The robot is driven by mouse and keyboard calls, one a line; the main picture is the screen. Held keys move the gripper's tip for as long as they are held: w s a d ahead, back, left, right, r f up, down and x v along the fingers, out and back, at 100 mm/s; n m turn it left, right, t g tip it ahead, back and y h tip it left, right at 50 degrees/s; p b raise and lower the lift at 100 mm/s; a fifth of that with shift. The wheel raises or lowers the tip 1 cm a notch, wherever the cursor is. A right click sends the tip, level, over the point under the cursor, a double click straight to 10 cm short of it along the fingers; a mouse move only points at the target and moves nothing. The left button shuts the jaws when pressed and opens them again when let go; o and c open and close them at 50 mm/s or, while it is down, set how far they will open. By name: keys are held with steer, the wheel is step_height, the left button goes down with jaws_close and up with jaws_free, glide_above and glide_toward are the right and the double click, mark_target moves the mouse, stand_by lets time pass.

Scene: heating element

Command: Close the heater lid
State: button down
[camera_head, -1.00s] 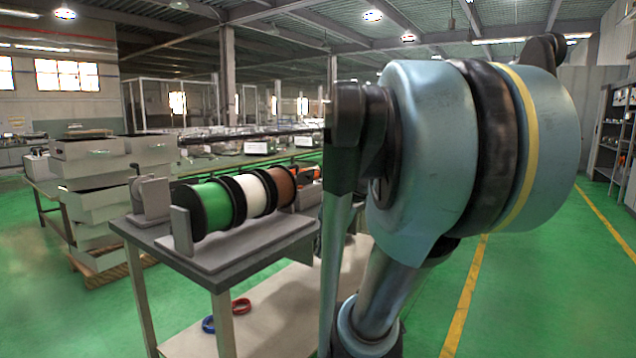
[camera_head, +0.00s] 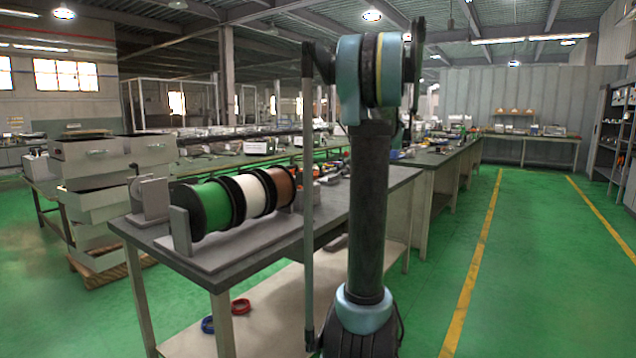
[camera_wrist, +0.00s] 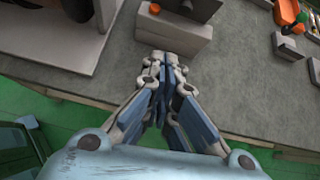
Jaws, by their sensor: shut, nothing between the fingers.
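My gripper (camera_wrist: 163,68) shows in the wrist view, its fingers together and empty, above the edge of the dark grey bench top (camera_wrist: 235,70). Just beyond the fingertips is a light grey block (camera_wrist: 182,38) with a dark part and a small orange knob (camera_wrist: 154,8) at its upper edge. I cannot tell whether this is the heater, and no lid can be made out surely. In the head view my raised arm stands in front of the bench (camera_head: 380,195), and I cannot make out the gripper there.
Green, white and brown spools (camera_head: 255,195) sit on a rack on the bench's left part. Blue and red rings (camera_head: 241,306) lie on the lower shelf. Orange and green items (camera_wrist: 288,15) lie at the wrist view's upper right. Open green floor (camera_head: 540,260) is to the right.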

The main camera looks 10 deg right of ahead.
steer(key=w+d+m, duration=0.1)
steer(key=w+d, duration=0.1)
glide_toward(307, 181)
steer(key=shift+s+a+f, duration=0.15)
steer(key=shift+a+f, duration=0.15)
steer(key=shift+f, duration=0.3)
steer(key=shift+s+a+f, duration=0.15)
steer(key=shift+a+f, duration=0.15)
steer(key=shift+f, duration=0.35)
steer(key=shift+s+a+f, duration=0.15)
steer(key=shift+a+f, duration=0.1)
steer(key=shift+f, duration=0.35)
steer(key=shift+d+r, duration=0.1)
steer(key=shift+r, duration=0.05)
steer(key=shift+w+a+r, duration=0.15)
steer(key=shift+a, duration=0.1)
